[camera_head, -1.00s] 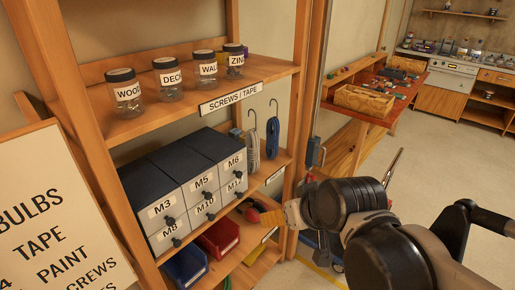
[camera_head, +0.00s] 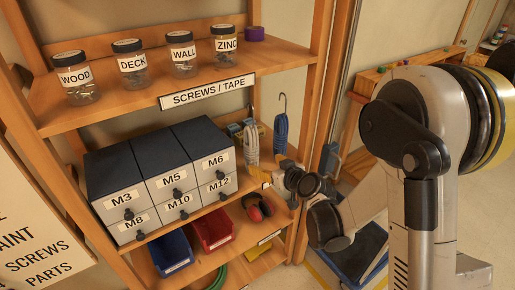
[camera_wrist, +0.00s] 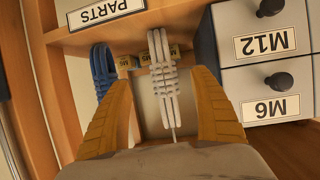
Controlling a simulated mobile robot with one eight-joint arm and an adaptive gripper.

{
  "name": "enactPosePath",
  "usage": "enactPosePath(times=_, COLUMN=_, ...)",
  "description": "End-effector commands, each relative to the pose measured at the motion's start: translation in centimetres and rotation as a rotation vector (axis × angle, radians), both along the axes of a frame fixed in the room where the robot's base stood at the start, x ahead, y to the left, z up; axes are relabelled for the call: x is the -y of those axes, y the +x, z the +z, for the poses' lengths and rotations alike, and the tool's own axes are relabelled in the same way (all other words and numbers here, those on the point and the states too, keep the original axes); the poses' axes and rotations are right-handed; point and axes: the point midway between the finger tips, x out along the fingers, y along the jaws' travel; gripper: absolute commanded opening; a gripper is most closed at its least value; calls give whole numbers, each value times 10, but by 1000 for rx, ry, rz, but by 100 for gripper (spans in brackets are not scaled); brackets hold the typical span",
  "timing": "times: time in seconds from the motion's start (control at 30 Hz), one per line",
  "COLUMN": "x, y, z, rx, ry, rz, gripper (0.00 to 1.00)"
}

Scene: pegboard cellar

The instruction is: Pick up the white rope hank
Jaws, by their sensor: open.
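The white rope hank (camera_head: 251,143) hangs upright from a hook in the shelf bay, between the drawer boxes and the right post. In the wrist view, which is upside down, the white hank (camera_wrist: 163,85) appears in the gap between my two yellow fingers, touching neither. My gripper (camera_wrist: 163,80) is open and empty. In the head view my gripper (camera_head: 262,174) is just below and in front of the hank, partly hidden by my wrist. How far the hank lies beyond the fingertips is hard to tell.
A blue rope hank (camera_head: 281,133) hangs right beside the white one. Grey drawer boxes (camera_head: 170,180) stand to the left. Small boxes (camera_wrist: 130,62) sit behind the hanks. Red earmuffs (camera_head: 257,207) and a red bin (camera_head: 212,228) lie on the shelf below.

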Motion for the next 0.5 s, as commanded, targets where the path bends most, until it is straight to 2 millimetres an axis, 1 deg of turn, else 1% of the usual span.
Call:
enactPosePath(times=0.23, x=-19, y=32, z=-17, rx=-1, ry=-1, rz=1, gripper=72)
enactPosePath(times=0.4, x=-25, y=43, z=-23, rx=-1, ry=0, rz=0, gripper=72)
enactPosePath(times=0.5, x=-31, y=51, z=-31, rx=-1, ry=-1, rz=1, gripper=72)
